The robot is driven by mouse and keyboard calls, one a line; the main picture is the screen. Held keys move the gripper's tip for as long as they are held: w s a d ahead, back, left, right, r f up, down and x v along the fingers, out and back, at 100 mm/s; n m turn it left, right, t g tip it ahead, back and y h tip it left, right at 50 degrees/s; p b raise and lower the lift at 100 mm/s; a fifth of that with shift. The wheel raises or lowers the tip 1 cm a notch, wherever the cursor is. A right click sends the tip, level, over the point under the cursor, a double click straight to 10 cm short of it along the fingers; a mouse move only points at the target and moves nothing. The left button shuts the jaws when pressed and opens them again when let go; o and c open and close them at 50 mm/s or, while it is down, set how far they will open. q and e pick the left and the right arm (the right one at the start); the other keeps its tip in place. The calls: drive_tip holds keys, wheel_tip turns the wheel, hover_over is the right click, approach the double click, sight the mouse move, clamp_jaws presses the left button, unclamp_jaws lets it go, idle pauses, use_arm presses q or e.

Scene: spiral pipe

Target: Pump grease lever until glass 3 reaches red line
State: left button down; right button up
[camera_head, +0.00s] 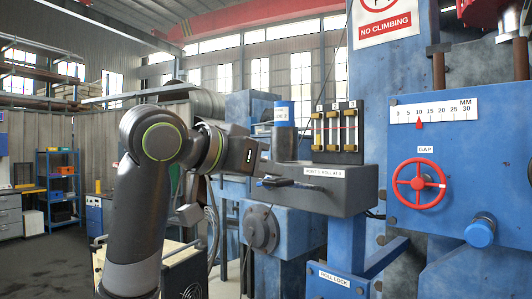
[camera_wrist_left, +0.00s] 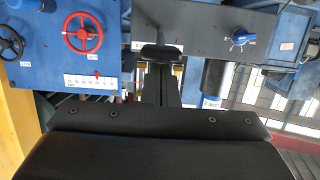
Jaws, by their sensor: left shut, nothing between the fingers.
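Three upright sight glasses with brass ends stand on the dark grease unit (camera_head: 345,200) in the head view. A thin red line crosses them. Glass 3 (camera_head: 351,130) seems to be the rightmost; its level is too small to read. My left gripper (camera_head: 266,152) is left of the glasses and above the lever in the picture. Its shut fingers (camera_wrist_left: 160,52) show in the wrist view, holding nothing. Contact with the lever cannot be told. My right gripper is out of view.
A blue cylinder (camera_head: 284,113) stands left of the glasses. A red handwheel (camera_head: 419,183) and a millimetre scale (camera_head: 434,110) are on the blue panel at right. A blue knob (camera_wrist_left: 240,38) shows in the wrist view. Blue shelves (camera_head: 60,185) stand far left.

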use_arm(q)
drive_tip(key=shift+d, duration=0.1)
drive_tip(key=shift+f, duration=0.1)
wheel_tip(320, 180, down, 8)
drive_tip(key=t+h+b, duration=0.2)
drive_tip(key=b, duration=0.9)
drive_tip(key=shift+s+a, duration=0.35)
drive_tip(key=shift+a, duration=0.05)
